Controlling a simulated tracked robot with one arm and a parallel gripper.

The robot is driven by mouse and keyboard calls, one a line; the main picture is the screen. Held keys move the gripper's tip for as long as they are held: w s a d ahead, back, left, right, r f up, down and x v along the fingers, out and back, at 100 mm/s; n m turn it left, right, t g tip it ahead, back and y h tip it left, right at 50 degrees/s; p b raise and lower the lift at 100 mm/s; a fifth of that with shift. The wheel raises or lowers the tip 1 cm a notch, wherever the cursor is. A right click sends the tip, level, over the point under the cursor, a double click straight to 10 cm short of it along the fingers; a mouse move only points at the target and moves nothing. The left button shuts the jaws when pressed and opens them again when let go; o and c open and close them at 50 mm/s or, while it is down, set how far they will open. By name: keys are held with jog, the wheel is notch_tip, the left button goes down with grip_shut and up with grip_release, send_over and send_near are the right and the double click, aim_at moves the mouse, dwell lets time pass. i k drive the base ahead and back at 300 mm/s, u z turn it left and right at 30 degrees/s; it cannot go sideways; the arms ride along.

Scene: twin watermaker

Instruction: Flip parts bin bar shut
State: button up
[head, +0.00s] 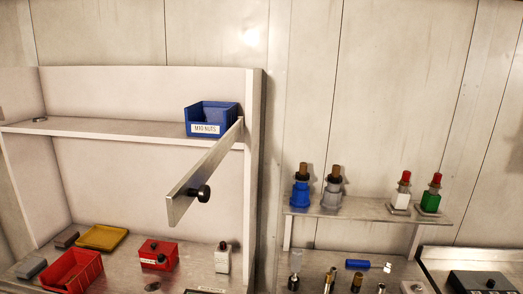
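The bar (207,168) is a flat pale metal strip. It stands swung out from the right end of the shelf, its free end towards me and lower left in the picture. A black knob (200,193) sticks out near its free end. A blue parts bin (228,127) with a white label, which seems to read M10 NUTS, sits on the shelf beside the bar's far end. The front of the shelf is not crossed by the bar. My gripper is not in view.
The shelf (100,130) is otherwise nearly bare. Below are a red bin (72,271), a yellow tray (101,238), a red box (159,254) and a white bottle (222,260). A side shelf (370,208) at right holds several coloured fittings. Space around the knob looks clear.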

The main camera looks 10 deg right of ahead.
aim_at(193, 185)
jog(key=z, duration=0.05)
jog(key=i, duration=1)
jog(key=z, duration=1)
jog(key=k, duration=1.05)
jog(key=u, duration=1.05)
